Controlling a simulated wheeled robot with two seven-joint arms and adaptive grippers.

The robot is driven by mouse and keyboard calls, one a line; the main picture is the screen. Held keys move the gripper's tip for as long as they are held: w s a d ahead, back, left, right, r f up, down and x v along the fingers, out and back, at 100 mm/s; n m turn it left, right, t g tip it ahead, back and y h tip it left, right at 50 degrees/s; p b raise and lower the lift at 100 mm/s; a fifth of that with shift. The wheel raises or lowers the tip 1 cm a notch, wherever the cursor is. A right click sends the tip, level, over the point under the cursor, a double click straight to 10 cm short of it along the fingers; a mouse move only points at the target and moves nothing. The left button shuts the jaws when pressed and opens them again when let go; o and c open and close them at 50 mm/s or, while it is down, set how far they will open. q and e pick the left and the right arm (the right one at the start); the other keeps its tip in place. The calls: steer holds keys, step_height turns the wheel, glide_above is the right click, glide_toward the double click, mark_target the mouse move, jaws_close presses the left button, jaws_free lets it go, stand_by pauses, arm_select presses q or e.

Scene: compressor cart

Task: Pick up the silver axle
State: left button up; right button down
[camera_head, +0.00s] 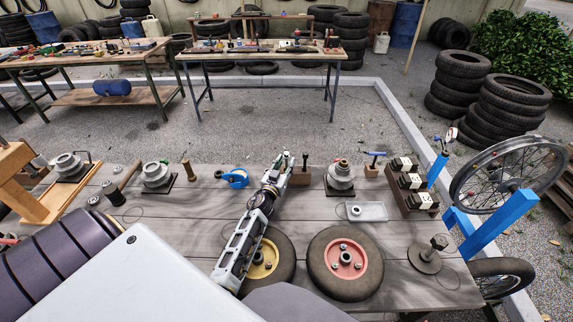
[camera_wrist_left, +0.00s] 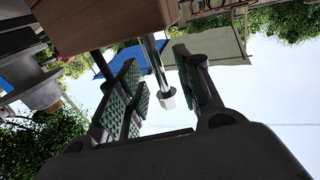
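The silver axle (camera_wrist_left: 156,62) shows in the left wrist view as a straight bright rod with a pale nut-like end. It comes out of a brown wooden block (camera_wrist_left: 105,22). My left gripper (camera_wrist_left: 163,90) is open, its green-padded fingers on either side of the axle with gaps between pads and rod. In the head view my left gripper (camera_head: 281,164) is at the wooden block (camera_head: 300,179) on the grey bench, and a thin dark upright piece shows just right of it. The axle is not clearly visible there. My right gripper is not in view.
Two wheels, with a yellow hub (camera_head: 263,262) and a red hub (camera_head: 346,259), lie on the bench (camera_head: 205,215) near my left arm. A hub on a black plate (camera_head: 340,177) and a clear tray (camera_head: 367,211) are right of the gripper. A blue tool (camera_head: 235,178) is left.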

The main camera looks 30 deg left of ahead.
arm_select(q)
steer(key=shift+x, duration=0.95)
steer(key=c, duration=0.7)
jaws_close()
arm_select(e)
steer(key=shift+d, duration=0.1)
